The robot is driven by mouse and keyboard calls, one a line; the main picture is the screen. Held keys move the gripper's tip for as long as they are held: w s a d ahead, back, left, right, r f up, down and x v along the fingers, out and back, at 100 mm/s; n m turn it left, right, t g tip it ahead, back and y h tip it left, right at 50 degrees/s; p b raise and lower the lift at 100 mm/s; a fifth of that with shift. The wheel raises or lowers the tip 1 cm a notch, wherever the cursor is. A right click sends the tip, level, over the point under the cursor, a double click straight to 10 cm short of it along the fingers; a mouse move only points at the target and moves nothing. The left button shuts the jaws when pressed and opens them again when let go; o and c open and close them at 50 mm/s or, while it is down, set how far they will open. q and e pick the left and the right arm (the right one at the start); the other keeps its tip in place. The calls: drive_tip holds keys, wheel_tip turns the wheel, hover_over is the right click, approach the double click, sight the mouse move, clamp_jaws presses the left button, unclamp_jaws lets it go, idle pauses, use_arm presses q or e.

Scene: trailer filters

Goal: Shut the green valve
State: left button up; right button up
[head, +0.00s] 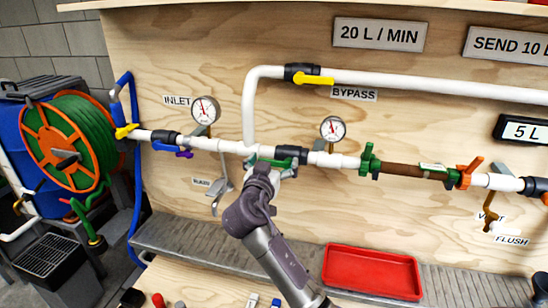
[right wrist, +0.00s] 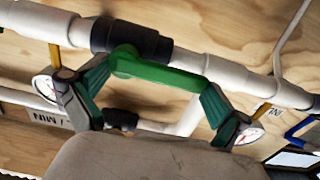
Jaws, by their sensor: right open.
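The green valve has a black body (head: 291,153) on the white pipe, between the two gauges. Its green handle (right wrist: 162,73) runs along the pipe from that body, toward the left in the head view, about parallel to the pipe. My right gripper (head: 268,169) is just below the handle in the head view. In the right wrist view my right gripper (right wrist: 156,82) is open, with one finger near each end of the handle. I cannot tell whether the fingers touch it. The gripper hides part of the handle in the head view. My left gripper is not in view.
A blue-handled valve (head: 172,150) and a gauge (head: 204,111) sit to the left. A second gauge (head: 332,129) and a brown filter section (head: 402,170) are to the right. The yellow-handled bypass valve (head: 312,79) is above. A red tray (head: 372,272) lies below.

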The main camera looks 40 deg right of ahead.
drive_tip(key=shift+w+d, duration=0.1)
drive_tip(key=shift+c, duration=0.3)
drive_tip(key=c, duration=1.3)
